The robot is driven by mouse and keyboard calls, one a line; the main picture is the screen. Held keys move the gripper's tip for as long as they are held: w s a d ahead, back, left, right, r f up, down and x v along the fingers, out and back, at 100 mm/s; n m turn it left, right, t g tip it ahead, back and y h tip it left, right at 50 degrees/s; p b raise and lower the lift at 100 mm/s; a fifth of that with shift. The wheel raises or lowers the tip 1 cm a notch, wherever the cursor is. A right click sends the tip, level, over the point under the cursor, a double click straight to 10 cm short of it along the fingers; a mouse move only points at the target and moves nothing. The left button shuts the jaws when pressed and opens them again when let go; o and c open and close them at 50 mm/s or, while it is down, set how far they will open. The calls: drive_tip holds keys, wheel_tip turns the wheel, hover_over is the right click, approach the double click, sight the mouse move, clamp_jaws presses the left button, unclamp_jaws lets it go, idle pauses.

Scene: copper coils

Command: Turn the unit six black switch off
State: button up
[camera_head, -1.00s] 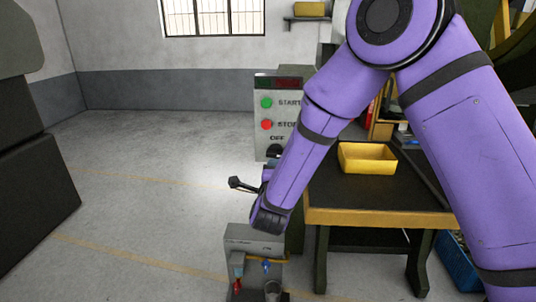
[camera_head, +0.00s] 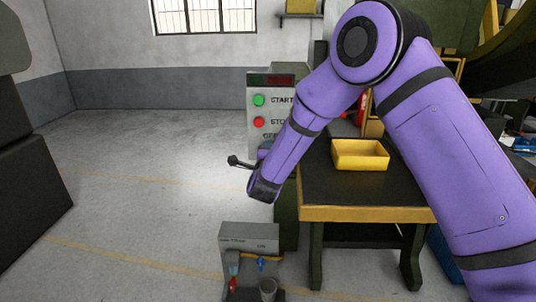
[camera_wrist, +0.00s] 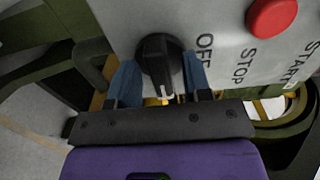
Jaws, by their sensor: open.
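The black rotary switch (camera_wrist: 160,62) is on the grey control panel (camera_wrist: 225,55) in the wrist view. Its raised grip runs roughly up and down in that view, with the word OFF just to its right. My gripper (camera_wrist: 161,76) is open, with one blue finger on each side of the switch. I cannot tell whether either finger touches it.
A red STOP button (camera_wrist: 272,16) sits right of OFF in the wrist view. A green START button (camera_head: 259,100) is higher on the panel. A table (camera_head: 330,195) with a yellow tray (camera_head: 360,161) stands right of it. A small grey unit (camera_head: 249,237) is below.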

clamp_jaws()
